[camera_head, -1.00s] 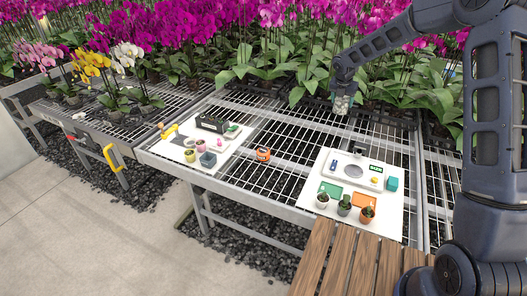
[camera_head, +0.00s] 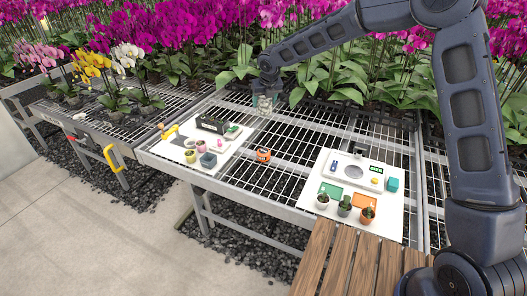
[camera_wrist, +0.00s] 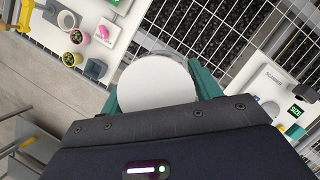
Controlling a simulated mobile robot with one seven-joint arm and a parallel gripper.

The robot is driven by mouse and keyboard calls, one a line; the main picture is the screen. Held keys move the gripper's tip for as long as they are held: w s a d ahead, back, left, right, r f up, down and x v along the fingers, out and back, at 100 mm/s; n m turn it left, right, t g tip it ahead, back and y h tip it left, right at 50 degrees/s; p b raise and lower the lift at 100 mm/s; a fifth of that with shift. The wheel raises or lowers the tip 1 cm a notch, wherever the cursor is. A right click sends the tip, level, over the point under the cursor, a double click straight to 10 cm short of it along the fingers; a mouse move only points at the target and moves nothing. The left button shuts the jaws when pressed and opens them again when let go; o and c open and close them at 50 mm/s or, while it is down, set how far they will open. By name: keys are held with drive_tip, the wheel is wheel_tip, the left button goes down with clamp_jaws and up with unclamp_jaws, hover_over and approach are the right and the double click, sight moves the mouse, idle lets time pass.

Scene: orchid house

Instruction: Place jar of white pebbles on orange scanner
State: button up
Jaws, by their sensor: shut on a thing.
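My gripper (camera_head: 265,92) is shut on the jar of white pebbles (camera_head: 263,104). It holds the jar upright above the wire bench, behind the left white board. In the wrist view the jar's round white lid (camera_wrist: 157,82) sits between the teal fingers; its contents are hidden there. A small orange item with a dark band (camera_head: 263,155) stands on the wire mesh between the two boards. A flat orange pad (camera_head: 365,201) lies on the right white board. I cannot tell for sure which orange thing is the scanner.
The right board (camera_head: 316,178) carries a scale (camera_head: 354,171), a green pad (camera_head: 331,190), a teal block (camera_head: 393,184) and three small potted plants. The left board (camera_head: 170,152) holds a black crate (camera_head: 211,123) and several small pots. Orchids line the back. Open mesh separates the boards.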

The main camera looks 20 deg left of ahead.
drive_tip(key=shift+s+a+f, duration=0.1)
drive_tip(key=shift+s+f, duration=0.1)
drive_tip(key=shift+f, duration=0.1)
wheel_tip(320, 180, down, 19)
drive_tip(key=shift+f, duration=0.15)
idle(0.3)
drive_tip(key=shift+f, duration=0.1)
drive_tip(key=o, duration=1.3)
drive_tip(key=shift+c, duration=0.2)
drive_tip(key=v, duration=1.2)
